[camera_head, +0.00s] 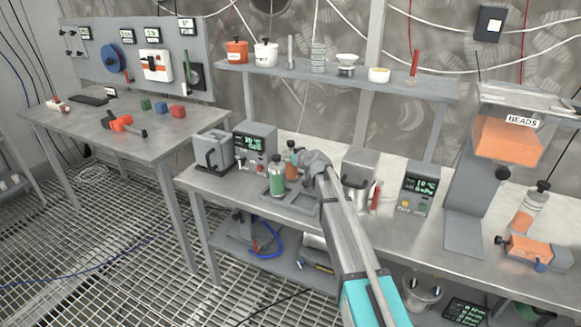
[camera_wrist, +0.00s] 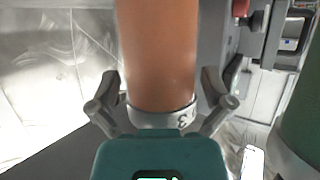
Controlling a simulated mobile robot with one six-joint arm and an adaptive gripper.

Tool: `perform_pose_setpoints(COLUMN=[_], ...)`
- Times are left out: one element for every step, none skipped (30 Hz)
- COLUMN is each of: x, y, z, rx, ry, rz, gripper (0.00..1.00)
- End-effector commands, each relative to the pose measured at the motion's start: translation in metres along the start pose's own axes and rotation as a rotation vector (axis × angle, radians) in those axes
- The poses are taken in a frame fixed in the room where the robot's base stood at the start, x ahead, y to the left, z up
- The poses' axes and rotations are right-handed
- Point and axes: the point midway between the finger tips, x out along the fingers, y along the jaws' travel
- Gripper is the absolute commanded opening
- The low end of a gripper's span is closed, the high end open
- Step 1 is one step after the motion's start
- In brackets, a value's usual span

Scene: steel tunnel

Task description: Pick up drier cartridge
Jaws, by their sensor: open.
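An orange-brown cylindrical cartridge (camera_head: 291,162) with a dark top stands on the middle bench, partly hidden by my gripper (camera_head: 305,163). In the wrist view the orange cartridge (camera_wrist: 158,50) rises between the two open fingers of my gripper (camera_wrist: 160,108), with a pale marked collar (camera_wrist: 165,117) low between them. I cannot tell if the fingers touch it. A green cartridge (camera_head: 277,180) with a dark cap stands just left and in front of it; its green side (camera_wrist: 305,120) shows at the right edge of the wrist view. A grey stand (camera_head: 292,203) lies below them.
Left of the cartridges are a metal container (camera_head: 213,150) and a display box (camera_head: 255,146). Right of my arm are a metal canister (camera_head: 360,168) and another display box (camera_head: 418,189). A BEADS dispenser (camera_head: 467,190) and a clear orange-filled cartridge (camera_head: 530,208) stand further right. A shelf (camera_head: 330,76) runs above.

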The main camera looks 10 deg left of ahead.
Motion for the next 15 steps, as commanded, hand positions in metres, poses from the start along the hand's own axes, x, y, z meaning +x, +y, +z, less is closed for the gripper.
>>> perform_pose_setpoints(x=[0.0002,-0.0001,-0.0003,-0.0003,-0.0004,-0.0004,-0.0005,-0.0005,-0.0006,-0.0006,-0.0006,-0.0006,-0.0006,-0.0006,-0.0007], y=[0.0,0.0,0.0,0.0001,0.0001,0.0002,0.0003,0.0003,0.0004,0.0004,0.0005,0.0005,0.0006,0.0006,0.0007], z=[-0.0001,-0.0001,-0.0002,-0.0002,-0.0002,-0.0002,-0.0001,-0.0001,-0.0001,-0.0001,-0.0001,-0.0001,0.0,0.0,0.0], rx=[0.0,0.0,0.0,0.0,0.0,0.0,0.0,0.0,0.0,0.0,0.0,0.0,0.0,0.0,0.0], ry=[0.0,0.0,0.0,0.0,0.0,0.0,0.0,0.0,0.0,0.0,0.0,0.0,0.0,0.0,0.0], rz=[0.0,0.0,0.0,0.0,0.0,0.001,0.001,0.001,0.001,0.001,0.001,0.001,0.001,0.001,0.001], gripper=[1.0,1.0,1.0,1.0,1.0,1.0,1.0,1.0,1.0,1.0,1.0,1.0,1.0,1.0,1.0])
